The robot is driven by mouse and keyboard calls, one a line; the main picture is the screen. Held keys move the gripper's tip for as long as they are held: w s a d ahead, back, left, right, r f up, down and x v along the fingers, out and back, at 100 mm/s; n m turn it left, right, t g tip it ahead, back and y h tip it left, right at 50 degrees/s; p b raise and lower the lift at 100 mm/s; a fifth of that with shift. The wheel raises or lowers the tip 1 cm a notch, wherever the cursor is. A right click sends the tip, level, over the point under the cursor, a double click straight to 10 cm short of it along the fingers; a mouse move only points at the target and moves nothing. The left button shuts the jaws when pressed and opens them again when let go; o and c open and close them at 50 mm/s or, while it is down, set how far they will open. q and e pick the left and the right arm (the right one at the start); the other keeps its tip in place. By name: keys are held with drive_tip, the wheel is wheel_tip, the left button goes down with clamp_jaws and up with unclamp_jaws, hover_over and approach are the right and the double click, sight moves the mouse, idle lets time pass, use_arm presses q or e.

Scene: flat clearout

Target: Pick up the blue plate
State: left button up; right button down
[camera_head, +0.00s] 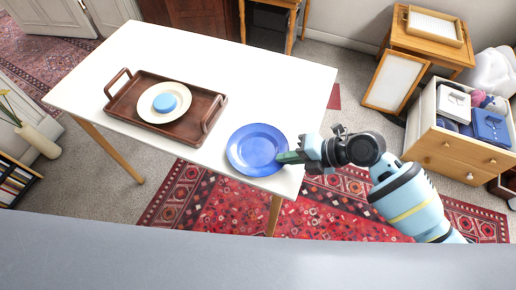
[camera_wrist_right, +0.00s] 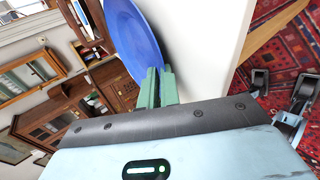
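The blue plate (camera_head: 257,149) lies at the front right corner of the white table. It also shows in the right wrist view (camera_wrist_right: 132,35), with its rim reaching the fingertips. My right gripper (camera_head: 291,157) is at the plate's right edge. Its green fingers (camera_wrist_right: 159,88) are close together with the plate's rim between their tips. I cannot tell any clear gap between plate and table. My left gripper is not in view.
An open drawer cabinet (camera_head: 450,146) stands at the right. The table between tray and blue plate is clear.

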drive_tip(key=shift+r, duration=0.1)
drive_tip(key=shift+r, duration=0.45)
wheel_tip(320, 180, up, 2)
drive_tip(key=shift+r, duration=0.1)
drive_tip(key=s+d+r+b, duration=0.1)
drive_tip(key=s, duration=0.7)
drive_tip(key=s+d, duration=0.2)
drive_tip(key=s, duration=0.5)
drive_tip(key=shift+s+d+r+b, duration=0.25)
drive_tip(key=shift+s+r+b, duration=0.1)
drive_tip(key=shift+r, duration=0.05)
